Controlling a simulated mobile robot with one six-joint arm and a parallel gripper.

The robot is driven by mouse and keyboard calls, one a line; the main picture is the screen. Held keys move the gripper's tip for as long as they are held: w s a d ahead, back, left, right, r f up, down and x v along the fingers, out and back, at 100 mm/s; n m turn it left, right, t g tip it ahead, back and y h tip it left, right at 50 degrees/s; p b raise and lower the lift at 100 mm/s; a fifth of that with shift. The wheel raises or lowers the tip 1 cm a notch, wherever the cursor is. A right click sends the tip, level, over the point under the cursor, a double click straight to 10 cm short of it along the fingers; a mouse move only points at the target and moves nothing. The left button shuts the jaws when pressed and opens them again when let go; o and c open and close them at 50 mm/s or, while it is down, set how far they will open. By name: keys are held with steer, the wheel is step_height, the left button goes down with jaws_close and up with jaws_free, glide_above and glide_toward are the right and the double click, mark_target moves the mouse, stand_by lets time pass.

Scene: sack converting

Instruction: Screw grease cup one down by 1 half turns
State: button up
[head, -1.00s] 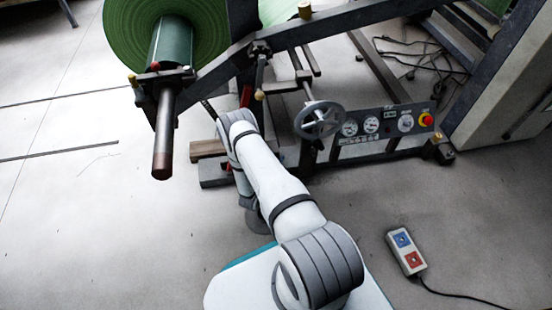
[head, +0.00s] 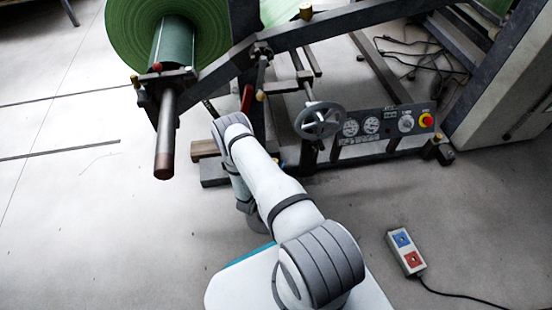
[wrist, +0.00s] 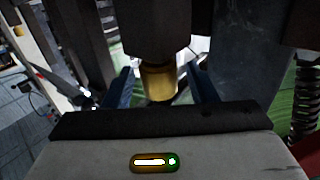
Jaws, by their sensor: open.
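In the wrist view a brass-coloured cup (wrist: 160,82) hangs from the underside of a dark block. My gripper (wrist: 162,88) is open, with one dark blue finger on each side of the cup. Gaps show between the cup and both fingers. My gripper is hidden in the head view. The head view shows small brass-coloured caps on the machine frame, one on the top beam (head: 305,11) and one by the dark joint (head: 260,95). I cannot tell which of them, if any, is the cup between my fingers.
A green roll (head: 140,35) sits on a shaft at the upper left. A grey handwheel (head: 320,121) and a gauge panel (head: 385,127) stand right of my arm. A coil spring (wrist: 303,105) is at the right in the wrist view. A corded pendant (head: 405,252) lies on open floor.

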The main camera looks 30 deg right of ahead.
steer(key=shift+p+v, duration=0.7)
steer(key=shift+v, duration=2.1)
